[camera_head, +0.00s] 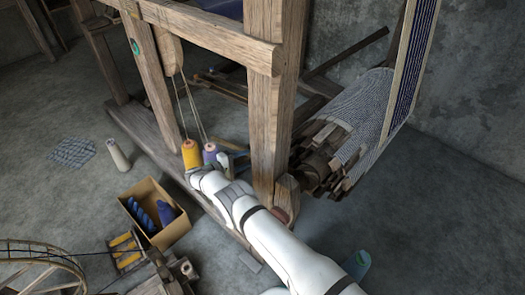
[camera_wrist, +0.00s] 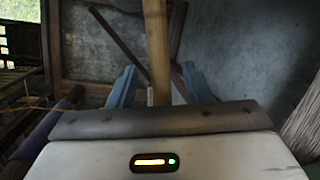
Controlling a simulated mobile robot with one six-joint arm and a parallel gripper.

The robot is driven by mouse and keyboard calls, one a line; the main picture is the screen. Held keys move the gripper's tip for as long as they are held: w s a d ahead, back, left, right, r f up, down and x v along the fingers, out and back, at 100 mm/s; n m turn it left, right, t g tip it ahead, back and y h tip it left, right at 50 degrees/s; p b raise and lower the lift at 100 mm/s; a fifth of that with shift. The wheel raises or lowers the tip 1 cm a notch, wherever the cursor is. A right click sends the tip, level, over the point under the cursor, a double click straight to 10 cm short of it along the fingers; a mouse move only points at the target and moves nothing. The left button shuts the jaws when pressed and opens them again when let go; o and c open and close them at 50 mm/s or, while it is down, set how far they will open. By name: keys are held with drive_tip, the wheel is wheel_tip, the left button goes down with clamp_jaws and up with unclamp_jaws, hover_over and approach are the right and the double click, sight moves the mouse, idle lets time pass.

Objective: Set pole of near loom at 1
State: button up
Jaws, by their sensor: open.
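The near loom (camera_head: 268,110) is a wooden frame with thick posts in the head view. My white arm reaches along its front post, and my gripper (camera_head: 234,160) with blue fingers is partly hidden behind the loom and cones. In the wrist view my gripper (camera_wrist: 158,80) is open, one blue finger on each side of a light bamboo-like pole (camera_wrist: 156,40). The pole runs upright between the fingers, with gaps visible on both sides. Its lower end is hidden behind my wrist. I cannot tell its setting or any mark numbered 1, nor pick the pole out in the head view.
A cardboard box (camera_head: 150,215) with blue yarn and a spinning wheel (camera_head: 40,262) lie at lower left. Rolled striped cloth (camera_head: 362,115) is right of the post. Floor at far left is mostly open.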

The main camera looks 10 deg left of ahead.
drive_tip(key=b+x, duration=0.1)
drive_tip(key=x, duration=0.6)
drive_tip(key=shift+d, duration=0.15)
drive_tip(key=shift+c, duration=0.4)
drive_tip(key=shift+s+f, duration=0.1)
drive_tip(key=shift+s, duration=0.05)
clamp_jaws()
